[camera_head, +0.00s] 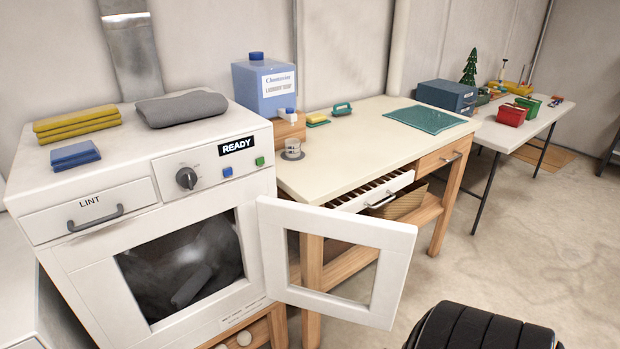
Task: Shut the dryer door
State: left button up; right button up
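The white dryer (85,262) stands at the left with a lit READY sign, a knob and a LINT drawer on its front. Its door (392,280) is a white frame around a square window. The door stands open, swung out to the right from the right side of the dark opening. Grey shapes show inside the drum (180,265), but I cannot tell exactly what they are. Neither of my grippers is in view.
A worktable (345,150) with a partly open drawer (375,195) stands behind the door. A black ribbed, rounded object (480,328) is at the bottom right, close to the door's free edge. Bare floor (530,240) lies to the right.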

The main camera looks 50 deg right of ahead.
aim_at(397, 242)
jog(key=k+l+u, duration=0.2)
jog(key=l, duration=0.15)
jog(key=l+u, duration=0.2)
jog(key=l, duration=0.15)
jog(key=k+l+u, duration=0.2)
jog(key=l, duration=0.15)
jog(key=l+u, duration=0.2)
jog(key=k+l, duration=0.3)
jog(key=l, duration=0.2)
jog(key=k+l+u, duration=0.1)
jog(key=k+l, duration=0.15)
jog(key=l, duration=0.3)
jog(key=k+l, duration=0.3)
jog(key=l, duration=0.2)
jog(key=k+l+u, duration=0.1)
jog(key=k+l, duration=0.2)
jog(key=l, duration=0.2)
jog(key=k+l, duration=0.35)
jog(key=l, duration=0.15)
jog(key=u, duration=0.05)
